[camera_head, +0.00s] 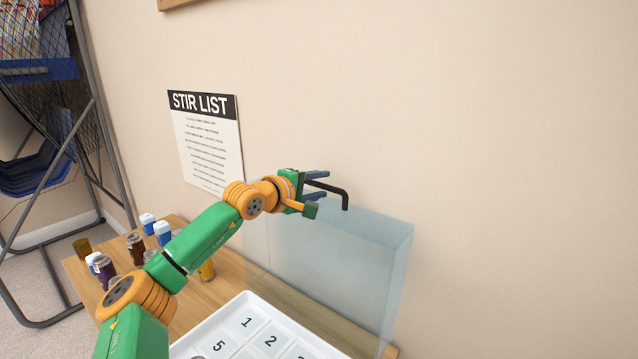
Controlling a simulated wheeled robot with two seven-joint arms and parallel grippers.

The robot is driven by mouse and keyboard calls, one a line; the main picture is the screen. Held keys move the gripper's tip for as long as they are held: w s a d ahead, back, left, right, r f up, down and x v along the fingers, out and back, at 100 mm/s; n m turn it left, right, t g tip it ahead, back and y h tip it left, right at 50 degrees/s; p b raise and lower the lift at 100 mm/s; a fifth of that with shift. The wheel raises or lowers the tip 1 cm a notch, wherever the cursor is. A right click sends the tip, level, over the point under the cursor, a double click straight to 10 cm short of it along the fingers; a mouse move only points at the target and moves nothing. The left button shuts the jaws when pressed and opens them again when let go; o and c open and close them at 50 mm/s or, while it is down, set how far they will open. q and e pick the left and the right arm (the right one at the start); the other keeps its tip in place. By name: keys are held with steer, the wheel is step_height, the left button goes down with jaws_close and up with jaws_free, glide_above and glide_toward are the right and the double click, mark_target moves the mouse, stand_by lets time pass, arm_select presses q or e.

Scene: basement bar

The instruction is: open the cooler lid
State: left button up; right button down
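A pale blue, see-through slab-like body (345,265) stands upright at the wall behind a white numbered tray. It looks like the cooler's lid raised on edge, but I cannot tell for sure. A black bent handle (338,190) shows at its top edge. My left gripper (316,186) is at this handle, its blue fingers spread above and below the bar with a gap visible. The handle's far end is hidden by the gripper. My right gripper is not in view.
A wooden table (222,291) carries the white tray (242,303) with numbered squares. Several small cans and bottles, including a purple can (104,269), stand at its left, partly behind my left arm. A metal rack (95,110) stands far left. A "STIR LIST" poster (208,140) hangs on the wall.

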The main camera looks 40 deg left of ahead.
arm_select(q)
jaws_close()
stand_by(1.3)
